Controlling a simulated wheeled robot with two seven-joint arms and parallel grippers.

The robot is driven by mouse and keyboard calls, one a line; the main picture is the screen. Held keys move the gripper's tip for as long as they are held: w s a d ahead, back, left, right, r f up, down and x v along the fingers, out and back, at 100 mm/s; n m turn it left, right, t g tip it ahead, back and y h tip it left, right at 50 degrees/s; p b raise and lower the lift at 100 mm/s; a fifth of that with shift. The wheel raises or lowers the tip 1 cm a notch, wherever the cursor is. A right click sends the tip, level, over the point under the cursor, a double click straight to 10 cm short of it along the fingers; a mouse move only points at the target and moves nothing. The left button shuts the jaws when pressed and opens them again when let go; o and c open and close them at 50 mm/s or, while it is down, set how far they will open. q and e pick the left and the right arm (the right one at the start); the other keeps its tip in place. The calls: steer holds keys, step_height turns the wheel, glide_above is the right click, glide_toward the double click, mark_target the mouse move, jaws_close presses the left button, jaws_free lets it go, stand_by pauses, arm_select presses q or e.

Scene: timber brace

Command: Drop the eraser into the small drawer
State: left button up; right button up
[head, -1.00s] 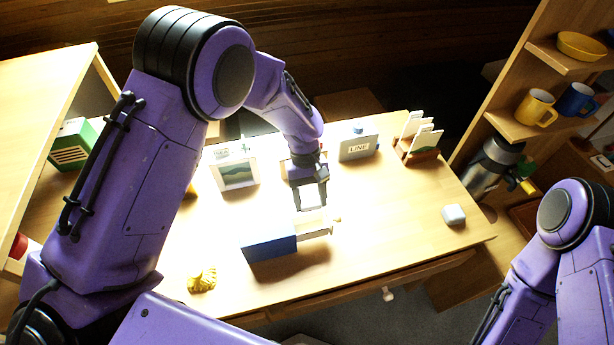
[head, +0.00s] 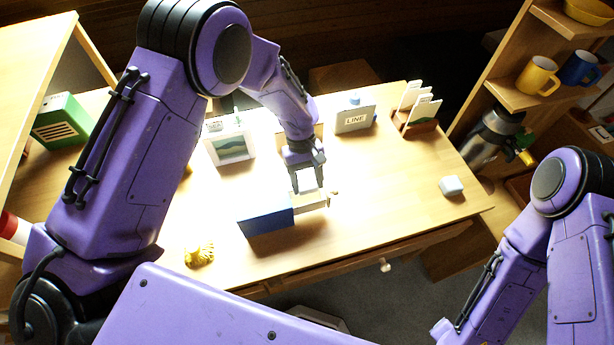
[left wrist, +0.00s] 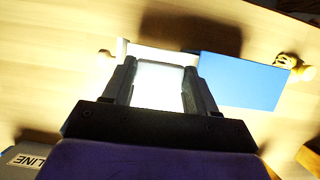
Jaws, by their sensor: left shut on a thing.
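My left gripper (head: 308,182) points down, shut on a white block, the eraser (left wrist: 158,84). The small drawer (head: 312,203) stands pulled out to the right from a blue box (head: 266,220) on the desk. In the head view the gripper is just above and behind the drawer, partly covering it. In the left wrist view the eraser overlaps the pale drawer (left wrist: 150,54), beside the blue box (left wrist: 240,80). I cannot tell whether the eraser touches the drawer. My right gripper is out of view; only its arm shows at the right.
A yellow figurine (head: 199,254) is near the desk's front edge. A picture frame (head: 230,145), a LINE sign (head: 355,119) and a card holder (head: 415,120) stand at the back. A pale block (head: 451,186) is at right. The desk (head: 385,210) is clear right of the drawer.

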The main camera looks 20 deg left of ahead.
mark_target(306, 183)
arm_select(q)
steer(key=shift+f, duration=0.1)
stand_by(0.3)
steer(key=shift+f+b, duration=0.4)
steer(key=shift+f, duration=1)
steer(key=o, duration=1.1)
steer(key=shift+w+a+r, duration=0.1)
steer(key=shift+r, duration=0.15)
steer(key=b+v, duration=0.2)
steer(key=v, duration=0.8)
steer(key=shift+a, duration=0.1)
